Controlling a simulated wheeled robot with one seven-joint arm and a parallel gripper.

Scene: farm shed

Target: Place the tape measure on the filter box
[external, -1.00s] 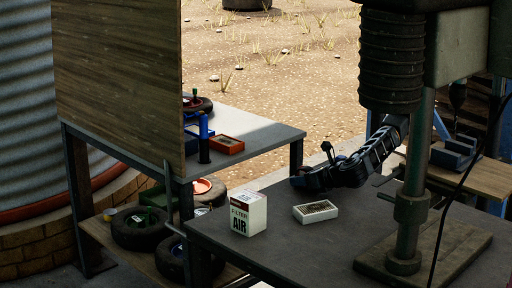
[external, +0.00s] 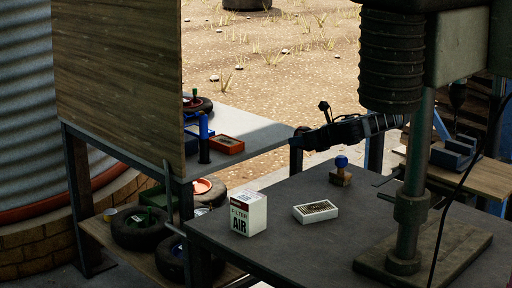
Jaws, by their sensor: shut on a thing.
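The filter box (external: 248,214) is a white carton marked FILTER AIR with a dark red top edge. It stands upright near the left front corner of the dark workbench. My gripper (external: 304,138) is raised above the bench's far edge, behind and to the right of the box and well apart from it. It is shut on a small dark thing at its tip, apparently the tape measure (external: 300,131). The thing is too small and dark to make out clearly, and the fingers partly hide it.
A low white open box (external: 316,211) lies right of the filter box. A wooden block with a blue knob (external: 341,168) stands farther back. The drill press column (external: 414,190) rises at the right. A side table (external: 262,135) holds an orange tray (external: 228,145).

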